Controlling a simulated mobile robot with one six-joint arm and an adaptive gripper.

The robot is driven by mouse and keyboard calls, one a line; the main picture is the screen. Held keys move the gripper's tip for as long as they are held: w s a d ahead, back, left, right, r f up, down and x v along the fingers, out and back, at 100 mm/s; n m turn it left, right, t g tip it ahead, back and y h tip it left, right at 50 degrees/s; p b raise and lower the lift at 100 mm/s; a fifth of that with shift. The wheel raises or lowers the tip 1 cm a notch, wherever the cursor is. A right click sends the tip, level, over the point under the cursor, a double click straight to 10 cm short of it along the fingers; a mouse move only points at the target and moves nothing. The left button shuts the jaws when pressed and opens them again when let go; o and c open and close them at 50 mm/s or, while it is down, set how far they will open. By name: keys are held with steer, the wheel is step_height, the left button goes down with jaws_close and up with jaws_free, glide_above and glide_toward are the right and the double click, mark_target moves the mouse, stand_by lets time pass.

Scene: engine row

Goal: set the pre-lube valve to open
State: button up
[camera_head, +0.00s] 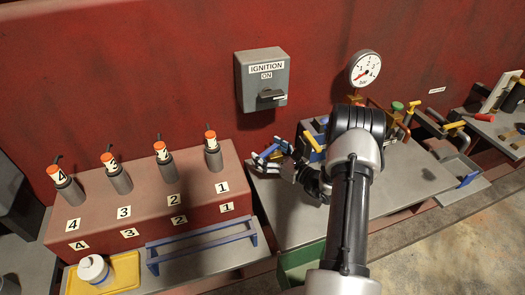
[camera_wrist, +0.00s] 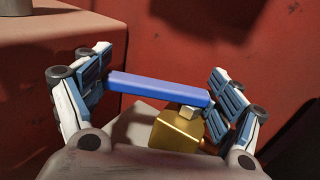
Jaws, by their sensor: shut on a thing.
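My gripper (camera_head: 275,160) is at the left end of the grey bench, below the ignition box. In the wrist view my gripper (camera_wrist: 161,90) has its two blue-padded fingers at either end of a blue lever (camera_wrist: 155,87), shut on it lengthwise. A brass valve body (camera_wrist: 177,128) sits under the lever's right end, with a small pale piece between them. I take this as the pre-lube valve, but no label for it is readable. In the head view my fingers largely hide the valve.
The ignition box (camera_head: 263,78), reading ON, and a gauge (camera_head: 365,69) are on the red wall. A yellow handle (camera_head: 312,142) is close right of my gripper. A red block (camera_head: 140,200) with numbered plugs stands left, with a blue rail (camera_head: 203,243) before it.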

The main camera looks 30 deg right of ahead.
steer(key=shift+y, duration=0.3)
steer(key=o, duration=1.4)
steer(key=shift+c, duration=0.2)
